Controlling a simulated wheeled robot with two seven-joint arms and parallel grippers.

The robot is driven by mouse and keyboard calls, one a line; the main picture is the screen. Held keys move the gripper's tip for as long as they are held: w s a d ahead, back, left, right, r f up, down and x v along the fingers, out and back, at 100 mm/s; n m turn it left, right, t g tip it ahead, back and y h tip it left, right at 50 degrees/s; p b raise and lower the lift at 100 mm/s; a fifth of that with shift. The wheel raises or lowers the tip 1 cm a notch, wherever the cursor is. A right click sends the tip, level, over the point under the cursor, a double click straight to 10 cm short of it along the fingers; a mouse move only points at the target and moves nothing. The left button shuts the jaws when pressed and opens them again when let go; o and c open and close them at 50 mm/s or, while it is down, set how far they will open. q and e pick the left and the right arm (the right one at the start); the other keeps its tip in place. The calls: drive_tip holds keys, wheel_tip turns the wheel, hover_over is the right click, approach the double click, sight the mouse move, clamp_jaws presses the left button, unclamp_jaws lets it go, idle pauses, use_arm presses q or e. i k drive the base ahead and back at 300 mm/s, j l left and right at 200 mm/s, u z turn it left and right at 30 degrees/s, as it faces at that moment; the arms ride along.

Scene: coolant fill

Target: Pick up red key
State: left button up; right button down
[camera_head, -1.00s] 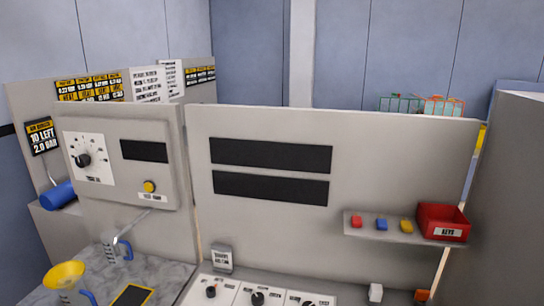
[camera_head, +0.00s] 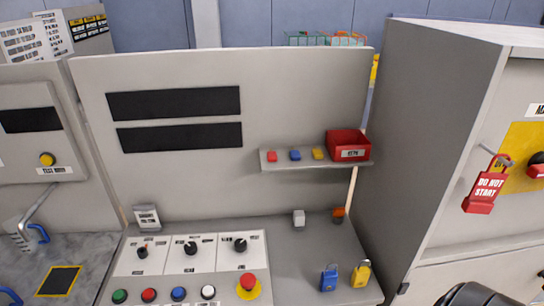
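The small red key (camera_head: 272,156) sits on the narrow grey shelf (camera_head: 300,165) on the panel wall, at its left end. A blue key (camera_head: 295,155) and a yellow key (camera_head: 318,153) sit to its right, in a row. A red bin with a white label (camera_head: 348,146) stands at the shelf's right end. Neither gripper's fingers show. A dark rounded part at the bottom right edge looks like part of my arm.
A console with knobs and buttons (camera_head: 190,256) lies below. Blue (camera_head: 329,278) and yellow (camera_head: 361,274) padlocks stand on the counter at right. The space before the shelf is clear.

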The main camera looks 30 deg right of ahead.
sight(271, 155)
drive_tip(key=j+z, duration=0.15)
drive_tip(key=z, duration=1.2)
